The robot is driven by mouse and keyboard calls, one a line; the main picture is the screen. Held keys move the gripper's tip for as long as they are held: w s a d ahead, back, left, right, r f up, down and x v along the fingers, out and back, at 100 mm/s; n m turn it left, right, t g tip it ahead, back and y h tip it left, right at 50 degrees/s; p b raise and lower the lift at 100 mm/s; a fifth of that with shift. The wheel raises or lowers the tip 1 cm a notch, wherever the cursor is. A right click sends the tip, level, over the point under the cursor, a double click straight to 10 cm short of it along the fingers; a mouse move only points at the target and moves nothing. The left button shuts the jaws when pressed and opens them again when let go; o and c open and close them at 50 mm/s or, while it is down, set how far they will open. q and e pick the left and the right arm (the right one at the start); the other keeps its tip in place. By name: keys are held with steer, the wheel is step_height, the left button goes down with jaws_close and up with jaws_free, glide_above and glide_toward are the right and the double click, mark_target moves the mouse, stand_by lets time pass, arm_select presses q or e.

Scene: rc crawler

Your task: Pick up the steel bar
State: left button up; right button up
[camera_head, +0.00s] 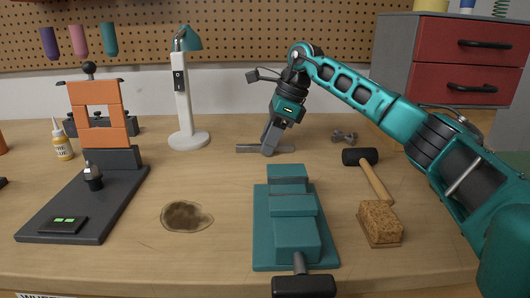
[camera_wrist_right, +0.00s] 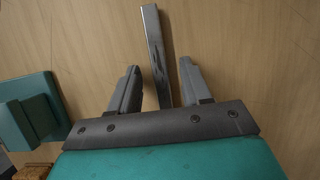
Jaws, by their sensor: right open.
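The steel bar (camera_head: 247,148) lies flat on the wooden bench, behind the teal vise. My right gripper (camera_head: 268,150) points down over the middle of it and hides that part in the head view. In the right wrist view the shiny grey bar (camera_wrist_right: 154,40) runs up the picture between the two open fingers of my right gripper (camera_wrist_right: 158,70). A gap shows on each side of the bar, narrower on the right. The bar's lower end is hidden behind the gripper body. My left gripper is not in view.
The teal vise (camera_head: 283,230) stands in front of the bar. A mallet (camera_head: 374,180), a cork block (camera_head: 380,222) and a small metal part (camera_head: 344,136) lie to the right. A white lamp (camera_head: 184,105) and an orange press (camera_head: 98,115) stand left. A brown stain (camera_head: 186,215) marks the bench.

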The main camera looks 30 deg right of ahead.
jaws_close()
stand_by(0.4)
steer(key=shift+r, duration=0.15)
